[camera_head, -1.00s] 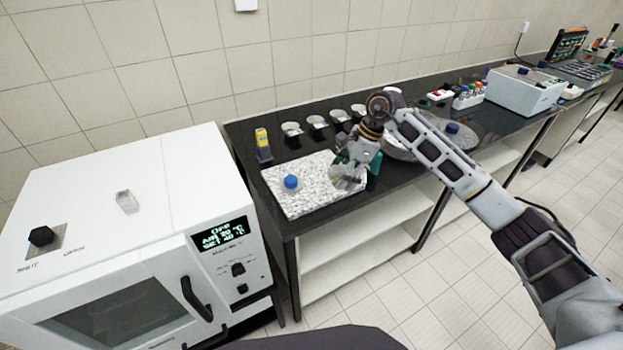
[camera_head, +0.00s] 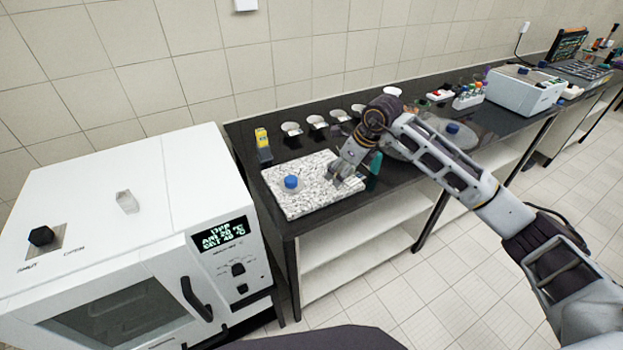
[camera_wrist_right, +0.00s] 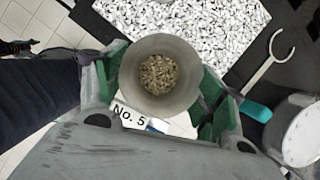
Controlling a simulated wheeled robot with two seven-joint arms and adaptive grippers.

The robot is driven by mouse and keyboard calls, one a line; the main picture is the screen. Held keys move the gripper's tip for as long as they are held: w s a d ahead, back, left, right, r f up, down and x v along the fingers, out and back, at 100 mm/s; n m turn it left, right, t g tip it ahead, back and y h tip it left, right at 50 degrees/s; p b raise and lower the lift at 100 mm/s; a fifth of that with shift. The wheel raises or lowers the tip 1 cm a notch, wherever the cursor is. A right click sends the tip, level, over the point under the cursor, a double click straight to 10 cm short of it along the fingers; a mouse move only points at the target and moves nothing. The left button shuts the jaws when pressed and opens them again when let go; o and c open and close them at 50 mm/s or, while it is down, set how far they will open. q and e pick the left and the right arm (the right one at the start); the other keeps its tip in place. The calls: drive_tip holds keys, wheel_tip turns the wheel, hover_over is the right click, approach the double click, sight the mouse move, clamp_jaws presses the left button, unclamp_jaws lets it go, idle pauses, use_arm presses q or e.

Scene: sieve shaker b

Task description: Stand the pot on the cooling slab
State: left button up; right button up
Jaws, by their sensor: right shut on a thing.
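The pot (camera_wrist_right: 158,72) is a grey round cup with tan grains inside, seen from above in the right wrist view. My right gripper (camera_wrist_right: 155,95) is shut on it, with green pads on both sides. A "No. 5" label shows beside it. In the head view my right gripper (camera_head: 338,178) is over the right end of the cooling slab (camera_head: 300,208), a white speckled plate; the pot is mostly hidden there. The slab also shows beyond the pot in the wrist view (camera_wrist_right: 190,30). I cannot tell whether the pot touches it. My left gripper is not in view.
A teal-handled tool (camera_head: 375,163) lies right of the slab. A yellow-and-dark item (camera_head: 263,145) and several pale dishes (camera_head: 317,122) stand behind. A white oven (camera_head: 130,230) is at left.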

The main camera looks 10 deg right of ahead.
drive_tip(key=shift+m, duration=0.6)
drive_tip(key=shift+m+h, duration=0.4)
drive_tip(key=shift+m, duration=0.1)
drive_tip(key=shift+w+r, duration=0.1)
